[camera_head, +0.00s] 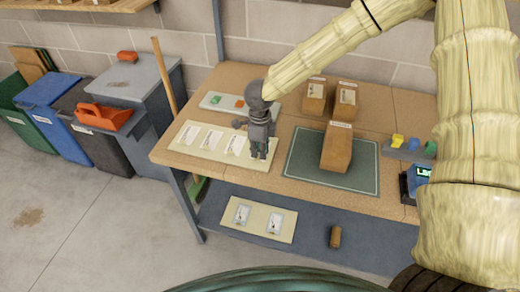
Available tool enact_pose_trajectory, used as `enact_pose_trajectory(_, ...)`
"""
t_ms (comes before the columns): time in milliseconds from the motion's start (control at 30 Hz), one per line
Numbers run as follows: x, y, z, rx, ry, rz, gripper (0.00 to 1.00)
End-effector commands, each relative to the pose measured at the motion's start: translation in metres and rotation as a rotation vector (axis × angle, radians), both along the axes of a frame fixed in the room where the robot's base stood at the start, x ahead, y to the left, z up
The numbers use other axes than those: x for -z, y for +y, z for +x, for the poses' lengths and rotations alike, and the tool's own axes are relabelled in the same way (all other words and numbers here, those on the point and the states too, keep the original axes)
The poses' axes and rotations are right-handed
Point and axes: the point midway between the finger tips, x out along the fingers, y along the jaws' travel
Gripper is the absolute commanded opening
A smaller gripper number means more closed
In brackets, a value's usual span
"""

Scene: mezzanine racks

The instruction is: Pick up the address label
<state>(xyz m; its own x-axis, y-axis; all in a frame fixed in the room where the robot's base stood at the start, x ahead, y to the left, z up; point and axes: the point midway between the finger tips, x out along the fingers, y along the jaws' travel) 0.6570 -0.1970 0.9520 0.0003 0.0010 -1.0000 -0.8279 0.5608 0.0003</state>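Several white address labels lie in a row on a cream board (180,148) at the left of the workbench. Three show clearly: a left label (188,134), a middle label (211,140) and a right label (235,145). My gripper (258,155) points down over the right end of this board, just right of the right label. Its grey body hides that end, so I cannot tell whether another label lies beneath it. The fingertips are close to the board; contact is unclear. The fingers are too small to show whether they are open or hold anything.
A brown parcel (337,147) stands on a green mat (310,173); smaller boxes (315,98) stand behind. A pale tray (212,102) with small coloured items lies behind the board. A blue-screened device (416,180) is at right. Bins (90,130) stand left of the bench.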

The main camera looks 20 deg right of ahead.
Motion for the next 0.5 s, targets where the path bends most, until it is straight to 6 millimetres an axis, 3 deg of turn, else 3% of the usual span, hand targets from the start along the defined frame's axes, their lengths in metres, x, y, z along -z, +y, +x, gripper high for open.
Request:
enact_pose_trajectory(233, 0.025, -0.001, 0.001, -0.001, 0.000, -0.001, 0.14)
enact_pose_trajectory(500, 0.032, -0.001, 0.001, -0.001, -0.002, -0.001, 0.14)
